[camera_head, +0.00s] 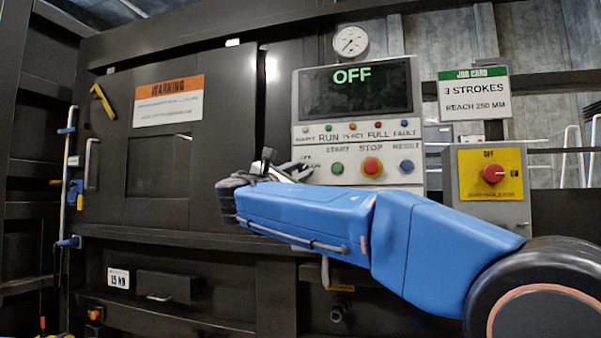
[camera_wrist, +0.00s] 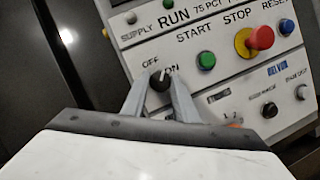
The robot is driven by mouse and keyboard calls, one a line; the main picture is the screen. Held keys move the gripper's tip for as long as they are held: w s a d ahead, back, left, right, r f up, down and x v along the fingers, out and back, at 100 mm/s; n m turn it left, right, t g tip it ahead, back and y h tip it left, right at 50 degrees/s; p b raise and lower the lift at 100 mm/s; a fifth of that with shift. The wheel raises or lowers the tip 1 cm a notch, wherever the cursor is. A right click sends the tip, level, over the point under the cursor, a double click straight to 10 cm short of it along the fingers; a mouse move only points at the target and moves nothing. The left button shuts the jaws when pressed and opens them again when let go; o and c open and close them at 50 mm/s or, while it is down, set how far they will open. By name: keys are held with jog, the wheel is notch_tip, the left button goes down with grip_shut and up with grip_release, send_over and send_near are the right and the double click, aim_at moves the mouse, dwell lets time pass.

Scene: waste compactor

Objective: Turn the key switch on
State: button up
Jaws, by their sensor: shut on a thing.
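The key switch (camera_wrist: 158,82) is a dark round knob with a light mark, between the OFF and ON labels in the wrist view. My gripper (camera_wrist: 160,88) has its two grey fingers on either side of the knob and is shut on it. In the head view my gripper (camera_head: 272,165) reaches the left edge of the control panel (camera_head: 420,186); my blue arm hides the switch there. The panel's display (camera_head: 357,88) reads OFF in green. The light mark on the knob seems to point up, but its exact angle is hard to tell.
Right of the switch are a green START button (camera_head: 337,168), a red STOP button (camera_head: 371,167) and a blue RESET button (camera_head: 407,167). Smaller knobs (camera_wrist: 269,110) sit below them. A yellow isolator (camera_head: 493,174) with a red knob is further right. A dark door (camera_head: 160,165) is left.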

jog(key=shift+a+m+g+h, duration=0.1)
jog(key=shift+m+g+h, duration=0.25)
jog(key=shift+m, duration=0.9)
jog(key=shift+m+g+h, duration=0.15)
jog(key=shift+m+g, duration=0.4)
jog(key=shift+m, duration=0.7)
jog(key=o, duration=1.1)
jog(key=shift+c, duration=0.2)
jog(key=v, duration=1.7)
jog(key=shift+a+r, duration=0.15)
jog(key=shift+r, duration=0.05)
jog(key=shift+s, duration=0.1)
